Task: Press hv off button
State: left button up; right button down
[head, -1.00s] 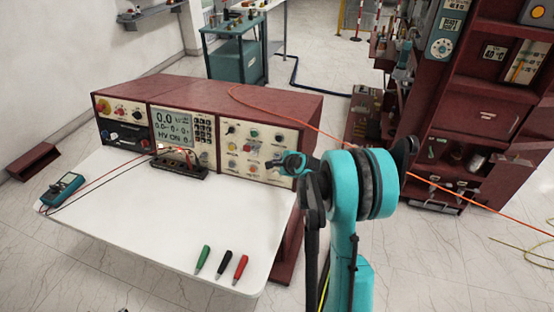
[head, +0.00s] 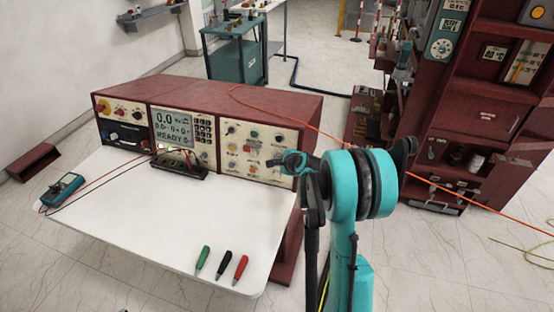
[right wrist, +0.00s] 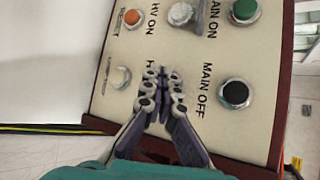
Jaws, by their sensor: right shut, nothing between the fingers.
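The red test console (head: 215,88) stands on the white table, and its grey display (head: 172,124) reads "READY". My right gripper (head: 284,161) is shut and empty at the right control panel (head: 245,135). In the right wrist view its closed fingertips (right wrist: 163,76) are at the panel face, over the spot beside a partly covered label starting with "H". The button there is hidden behind the fingertips, so contact cannot be told. The pale button at the "HV ON" label (right wrist: 180,13) shows above. A black button (right wrist: 235,93) by "MAIN OFF" sits right of the fingers.
A teal multimeter (head: 63,188) and several screwdriver-like probes, one red (head: 240,268), lie on the white table (head: 150,225). An orange cable (head: 330,133) crosses behind my arm.

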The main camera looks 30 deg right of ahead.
dwell(0.5)
jog(key=shift+s+a+r, duration=0.2)
jog(key=shift+s+a, duration=0.3)
jog(key=shift+a, duration=0.1)
jog(key=shift+s+a+r+p, duration=0.2)
jog(key=shift+s+a+r, duration=0.1)
jog(key=shift+s+a, duration=0.6)
jog(key=shift+s+a+r+p, duration=0.15)
jog(key=shift+s+a+r, duration=0.15)
jog(key=shift+s+a, duration=0.55)
jog(key=shift+w, duration=0.15)
dwell(2.0)
